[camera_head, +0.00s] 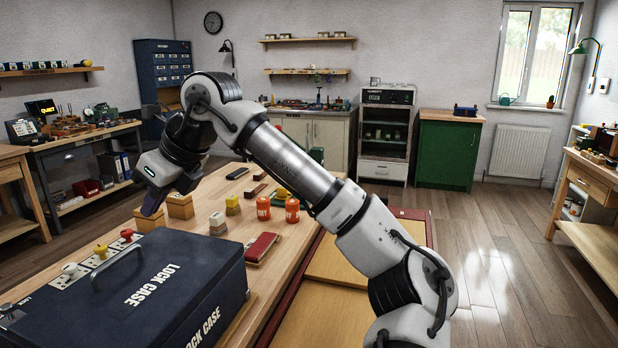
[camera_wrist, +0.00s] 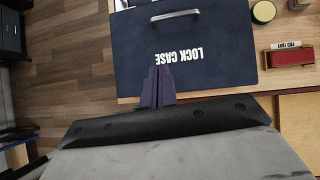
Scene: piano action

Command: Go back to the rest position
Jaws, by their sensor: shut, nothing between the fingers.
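My gripper (camera_head: 152,205) hangs at the end of my raised arm, over the left part of the wooden bench. Its purple fingers are shut and empty. The gripper appears to be behind and above the case. I cannot tell the exact gap.
On the bench (camera_head: 285,240) are orange jars (camera_head: 264,208), a dark red book (camera_head: 262,248), wooden boxes (camera_head: 180,206) and small yellow-topped blocks (camera_head: 233,204). Open wooden floor (camera_head: 500,240) lies to the right.

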